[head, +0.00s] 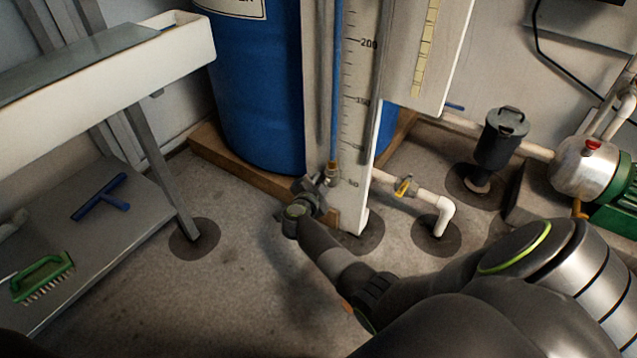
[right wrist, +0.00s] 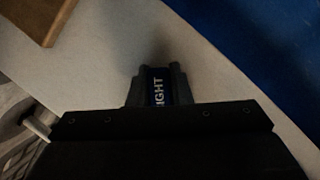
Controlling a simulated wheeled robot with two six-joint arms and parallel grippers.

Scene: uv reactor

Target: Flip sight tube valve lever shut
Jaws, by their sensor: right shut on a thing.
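The sight tube (head: 337,90) is a thin blue column running down a white scale board in the head view. At its foot is a small brass valve fitting (head: 332,169). My right gripper (head: 322,184) is at this fitting, low in front of the board. In the right wrist view its two fingers (right wrist: 157,84) are shut on a blue piece, seemingly the lever (right wrist: 157,90), with white letters reading "IGHT". The fingers and wrist hide most of the lever, so its angle is hard to tell. My left gripper is not in view.
A blue tank (head: 255,100) stands behind the board on a wooden base (head: 235,158). A white pipe with a yellow-handled valve (head: 405,187) runs close by on the right. A bench with a lower shelf (head: 95,240) stands left. Open floor (head: 240,290) lies between.

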